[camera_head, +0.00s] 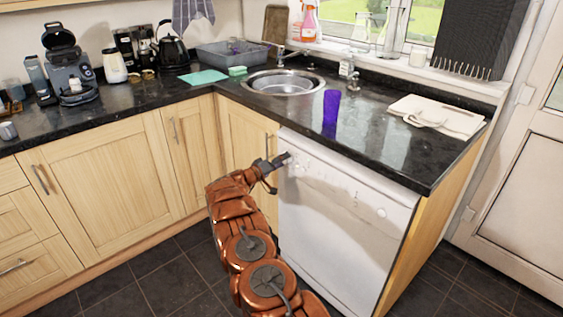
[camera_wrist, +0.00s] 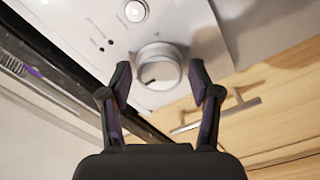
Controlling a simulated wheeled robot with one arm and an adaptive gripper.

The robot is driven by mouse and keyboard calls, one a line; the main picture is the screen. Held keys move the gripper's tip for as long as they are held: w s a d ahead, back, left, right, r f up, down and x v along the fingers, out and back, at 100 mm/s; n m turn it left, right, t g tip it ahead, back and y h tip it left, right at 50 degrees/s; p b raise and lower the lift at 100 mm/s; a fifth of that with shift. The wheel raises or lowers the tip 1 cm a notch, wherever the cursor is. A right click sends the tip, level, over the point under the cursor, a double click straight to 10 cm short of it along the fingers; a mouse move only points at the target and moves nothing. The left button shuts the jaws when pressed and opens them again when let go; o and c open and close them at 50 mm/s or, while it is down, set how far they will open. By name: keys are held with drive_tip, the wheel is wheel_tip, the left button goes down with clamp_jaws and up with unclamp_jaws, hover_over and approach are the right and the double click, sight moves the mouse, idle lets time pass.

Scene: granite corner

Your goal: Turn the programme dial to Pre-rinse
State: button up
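The white dishwasher (camera_head: 340,225) stands under the black worktop, to the right of the wooden cupboards. Its round programme dial (camera_wrist: 158,68) shows in the wrist view, pale with a dark pointer mark, beyond and between the fingertips. My gripper (camera_wrist: 163,82) is open, with one finger on each side of the dial in the picture. I cannot tell whether the fingers touch it. In the head view my gripper (camera_head: 281,160) is at the upper left of the dishwasher front and hides the dial. The programme labels are too small to read.
A round button (camera_wrist: 135,11) and small dark marks lie beside the dial on the panel. A cupboard handle (camera_wrist: 215,116) is close to my right finger in the wrist view. The worktop edge (camera_head: 360,165) overhangs above. A purple glass (camera_head: 331,108) stands near it.

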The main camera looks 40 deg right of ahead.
drive_tip(key=shift+o, duration=0.5)
drive_tip(key=shift+a, duration=0.1)
drive_tip(key=a, duration=1.1)
drive_tip(key=shift+a, duration=0.4)
drive_tip(key=shift+w, duration=0.1)
